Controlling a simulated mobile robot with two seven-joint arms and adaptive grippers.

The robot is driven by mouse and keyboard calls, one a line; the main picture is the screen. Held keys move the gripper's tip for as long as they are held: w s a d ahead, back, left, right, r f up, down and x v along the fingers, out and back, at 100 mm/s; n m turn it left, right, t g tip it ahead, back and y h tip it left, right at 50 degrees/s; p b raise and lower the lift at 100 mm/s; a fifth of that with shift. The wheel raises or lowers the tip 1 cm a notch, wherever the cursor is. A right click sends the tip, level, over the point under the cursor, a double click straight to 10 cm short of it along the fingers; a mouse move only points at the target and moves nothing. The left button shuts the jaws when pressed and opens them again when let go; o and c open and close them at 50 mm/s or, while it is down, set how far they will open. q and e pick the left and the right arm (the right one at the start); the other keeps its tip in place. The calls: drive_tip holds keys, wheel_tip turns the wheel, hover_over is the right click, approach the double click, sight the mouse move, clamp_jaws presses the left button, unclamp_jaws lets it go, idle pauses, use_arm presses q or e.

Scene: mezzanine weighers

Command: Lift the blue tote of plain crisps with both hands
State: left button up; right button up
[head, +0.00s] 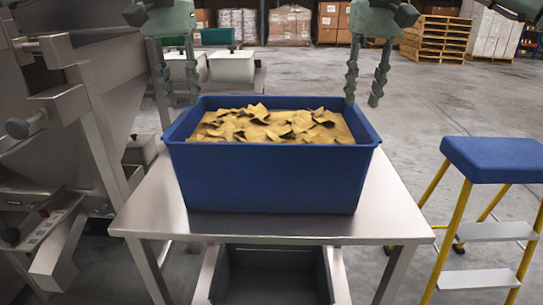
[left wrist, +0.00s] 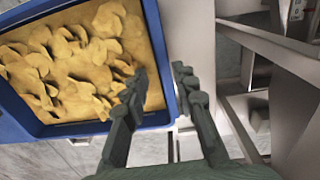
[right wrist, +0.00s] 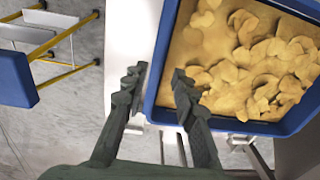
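The blue tote (head: 265,180) stands upright on a steel table, filled with yellow plain crisps (head: 270,125). My left gripper (head: 182,98) is open at the tote's left end, pointing down. In the left wrist view its fingers (left wrist: 161,72) lie either side of the tote's rim (left wrist: 166,60). My right gripper (head: 362,102) is open at the right end. In the right wrist view its fingers (right wrist: 159,73) also lie either side of the rim (right wrist: 157,95). Neither gripper is closed on the wall. How far the fingertips are above the rim, I cannot tell.
The steel table (head: 390,215) has bare margins around the tote. A blue-topped step stool (head: 495,160) with yellow legs stands at the right. Steel machinery (head: 75,100) is close at the left. A dark open bin (head: 270,275) is below the table's front. Pallets (head: 437,38) stand far back.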

use_arm(q)
drive_tip(key=shift+f, duration=0.1)
use_arm(e)
drive_tip(key=shift+f, duration=0.1)
